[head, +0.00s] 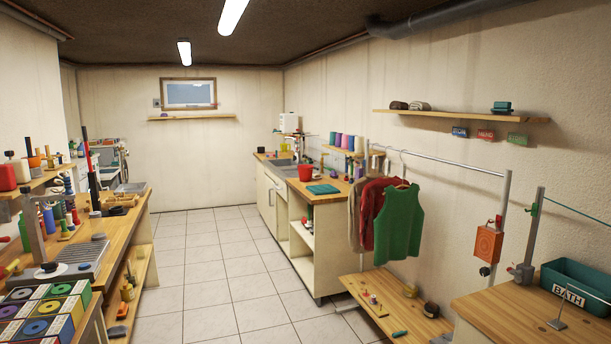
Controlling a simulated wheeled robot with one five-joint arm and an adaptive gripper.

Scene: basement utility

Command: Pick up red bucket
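A small red bucket (305,173) stands on the wooden counter (342,188) right of the middle of the head view, some way off. It is beside the sink (283,168) and behind a folded teal cloth (323,189). Its handle is too small to make out. My gripper is not in the head view, so I cannot see where it is relative to the bucket.
A tiled floor aisle (221,265) runs clear between the cluttered left workbench (131,222) and the counter. A clothes rail (440,160) with hanging garments, a low wooden platform (372,290) with small items, and a bench with a teal bin (578,283) fill the right side.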

